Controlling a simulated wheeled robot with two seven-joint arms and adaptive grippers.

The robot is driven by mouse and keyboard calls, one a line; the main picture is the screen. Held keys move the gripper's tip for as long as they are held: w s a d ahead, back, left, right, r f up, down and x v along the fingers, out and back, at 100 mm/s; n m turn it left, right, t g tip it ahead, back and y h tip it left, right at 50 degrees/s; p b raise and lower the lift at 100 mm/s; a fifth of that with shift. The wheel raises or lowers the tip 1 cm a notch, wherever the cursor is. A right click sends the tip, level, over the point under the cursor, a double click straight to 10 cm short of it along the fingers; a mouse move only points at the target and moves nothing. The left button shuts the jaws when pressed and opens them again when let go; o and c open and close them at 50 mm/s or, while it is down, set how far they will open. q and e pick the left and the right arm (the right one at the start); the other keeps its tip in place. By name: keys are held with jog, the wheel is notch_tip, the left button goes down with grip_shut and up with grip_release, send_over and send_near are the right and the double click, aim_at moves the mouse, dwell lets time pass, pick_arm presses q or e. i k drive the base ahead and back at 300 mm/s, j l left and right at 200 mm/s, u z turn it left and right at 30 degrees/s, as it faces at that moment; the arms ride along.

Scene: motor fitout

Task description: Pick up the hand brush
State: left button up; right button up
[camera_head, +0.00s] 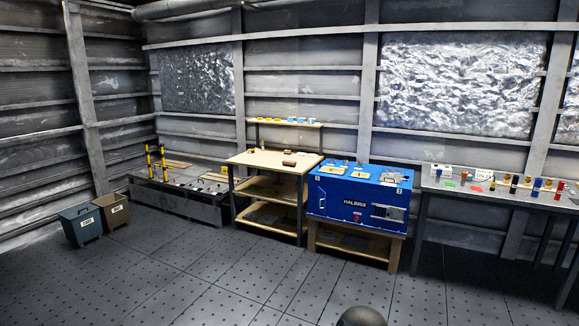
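I cannot clearly make out a hand brush. A small brown block-like thing (289,163) lies on the top of the wooden workbench (248,161); it is too small to tell whether it is the brush. Other small dark things lie farther back on the same top, also too small to name. Neither of my grippers is in view.
A blue cabinet marked HALBRIX (345,204) stands on a wooden stand right of the workbench. A grey table (520,197) with small coloured parts is at the right, a low dark platform (183,205) at the left. Two bins, blue (82,226) and brown (114,212), stand on the floor. The foreground floor is mostly clear.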

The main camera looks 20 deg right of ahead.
aim_at(285, 163)
jog(key=i+l+z, duration=0.3)
jog(key=i, duration=0.2)
jog(key=i+z, duration=0.4)
jog(key=i, duration=4.05)
